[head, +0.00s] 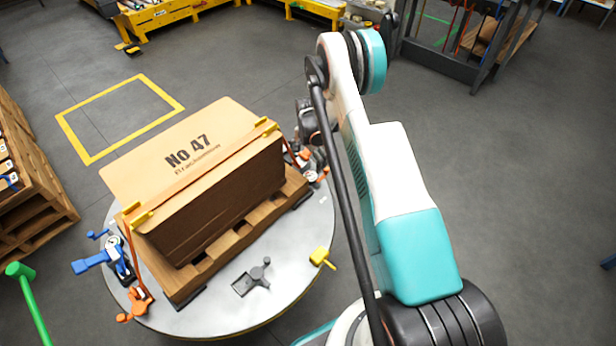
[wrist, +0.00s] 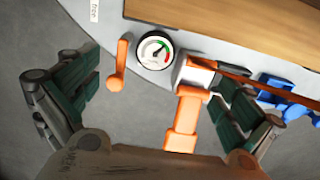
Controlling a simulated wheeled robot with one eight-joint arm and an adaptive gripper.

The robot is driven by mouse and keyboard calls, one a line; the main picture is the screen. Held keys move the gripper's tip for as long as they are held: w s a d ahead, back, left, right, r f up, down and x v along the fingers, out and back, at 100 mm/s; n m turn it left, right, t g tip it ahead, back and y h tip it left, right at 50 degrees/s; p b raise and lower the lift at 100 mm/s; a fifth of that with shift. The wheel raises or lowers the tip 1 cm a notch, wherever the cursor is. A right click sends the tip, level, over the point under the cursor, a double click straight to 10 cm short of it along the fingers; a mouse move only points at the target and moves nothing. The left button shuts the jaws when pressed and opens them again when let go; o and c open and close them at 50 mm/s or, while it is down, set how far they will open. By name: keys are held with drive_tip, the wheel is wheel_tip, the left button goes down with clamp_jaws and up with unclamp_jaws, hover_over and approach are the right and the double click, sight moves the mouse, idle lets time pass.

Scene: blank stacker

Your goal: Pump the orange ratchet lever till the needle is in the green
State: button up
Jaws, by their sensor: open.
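The orange ratchet lever (wrist: 182,122) extends from its ratchet body (wrist: 196,73) in the wrist view, between my gripper's spread fingers and nearer the right one. My gripper (wrist: 150,108) is open and holds nothing; I see no contact with the lever. The round gauge (wrist: 155,50) sits left of the ratchet, with a white face and green and red marks. Its needle is too small to read surely. A small orange handle (wrist: 118,66) stands left of the gauge. In the head view, the gauge (head: 312,176) shows at the table's right edge, and my arm partly hides the ratchet.
A strapped cardboard stack (head: 215,200) stands on a pallet on the round table (head: 215,318). A blue lever (head: 90,266) with another gauge is at its left. A grey fitting (head: 252,279) and a yellow handle (head: 322,258) are at the front.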

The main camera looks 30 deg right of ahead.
drive_tip(key=s+a+r+n+t+p, duration=0.1)
drive_tip(key=a+r+n+p, duration=0.1)
drive_tip(key=r, duration=1.2)
drive_tip(key=s+a+r+n+t+p, duration=0.1)
drive_tip(key=a+r+p, duration=0.15)
drive_tip(key=r, duration=1.15)
drive_tip(key=s+a+r+n+t, duration=0.1)
drive_tip(key=s+a+r+n, duration=0.35)
drive_tip(key=r, duration=0.75)
drive_tip(key=s+a+r+n+t, duration=0.1)
drive_tip(key=s+a+r, duration=0.1)
drive_tip(key=s+r, duration=0.35)
drive_tip(key=s+a+r+n+t, duration=0.1)
drive_tip(key=s+a+r, duration=0.15)
drive_tip(key=s, duration=0.65)
drive_tip(key=s+a+n+t, duration=0.1)
drive_tip(key=s+a+n, duration=0.1)
drive_tip(key=s, duration=0.4)
drive_tip(key=s+a+n+t, duration=0.1)
drive_tip(key=s+n, duration=0.1)
drive_tip(key=s, duration=0.5)
drive_tip(key=shift+a+f+b, duration=0.25)
drive_tip(key=shift+a+b, duration=0.1)
drive_tip(key=shift+b, duration=0.05)
drive_tip(key=shift+n, duration=0.25)
